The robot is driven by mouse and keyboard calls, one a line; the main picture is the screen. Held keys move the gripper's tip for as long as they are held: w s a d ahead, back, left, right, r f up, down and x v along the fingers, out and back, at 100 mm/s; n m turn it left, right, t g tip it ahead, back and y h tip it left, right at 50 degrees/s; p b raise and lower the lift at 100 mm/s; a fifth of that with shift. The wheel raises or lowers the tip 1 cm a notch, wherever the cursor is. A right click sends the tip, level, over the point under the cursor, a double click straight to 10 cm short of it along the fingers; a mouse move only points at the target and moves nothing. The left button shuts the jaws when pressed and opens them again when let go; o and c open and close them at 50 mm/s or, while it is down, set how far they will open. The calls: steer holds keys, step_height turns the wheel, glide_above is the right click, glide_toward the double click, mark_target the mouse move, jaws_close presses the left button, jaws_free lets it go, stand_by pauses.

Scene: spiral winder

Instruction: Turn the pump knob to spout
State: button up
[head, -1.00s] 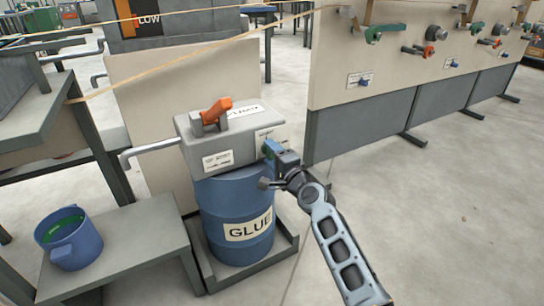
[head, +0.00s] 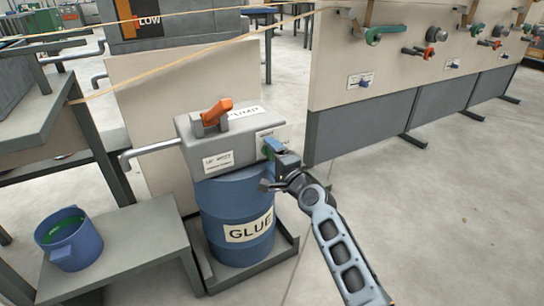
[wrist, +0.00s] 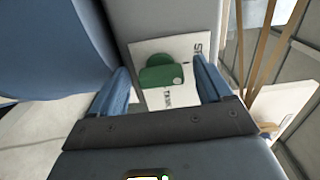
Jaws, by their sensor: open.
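The green pump knob (wrist: 163,76) sits on a white label on the side of the grey pump box (head: 240,155). The label shows partial lettering, one word looking like "TANK". In the wrist view my gripper (wrist: 161,72) is open, with one blue finger on each side of the knob and gaps between. In the head view my gripper (head: 272,150) is at the right side of the box and mostly hides the knob. The box sits on the blue glue drum (head: 235,215).
An orange lever (head: 216,111) stands on top of the box, and a spout pipe (head: 152,150) sticks out left. A blue bucket (head: 75,250) with green inside stands on a low grey table (head: 140,240). A panel (head: 390,75) with several knobs stands behind right. Floor at right is clear.

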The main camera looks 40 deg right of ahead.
steer(key=p+v, duration=0.1)
steer(key=v, duration=0.6)
steer(key=shift+s, duration=0.3)
steer(key=shift+a, duration=0.1)
steer(key=s+a+f+n+g+y, duration=0.1)
steer(key=s+a+f+n, duration=0.3)
steer(key=s, duration=0.5)
steer(key=s+a+f+n+g, duration=0.1)
steer(key=s+a+f+n, duration=0.1)
steer(key=s+a+n, duration=0.4)
steer(key=s+a+r+n+y, duration=0.1)
steer(key=s+a+r+n, duration=0.15)
steer(key=s, duration=0.35)
steer(key=s+a+r+n+y, duration=0.1)
steer(key=s+a+n, duration=0.1)
steer(key=s+a, duration=0.3)
steer(key=s+a+r+n+y, duration=0.1)
steer(key=s+a+r+n, duration=0.1)
steer(key=s, duration=0.6)
steer(key=s+a+r+n+y, duration=0.1)
steer(key=s+a+r+n, duration=0.35)
steer(key=r, duration=0.25)
step_height(320, 180, up, 27)
steer(key=d+p, duration=0.1)
steer(key=p, duration=2.8)
steer(key=shift+s+g, duration=0.3)
steer(key=shift+s, duration=0.05)
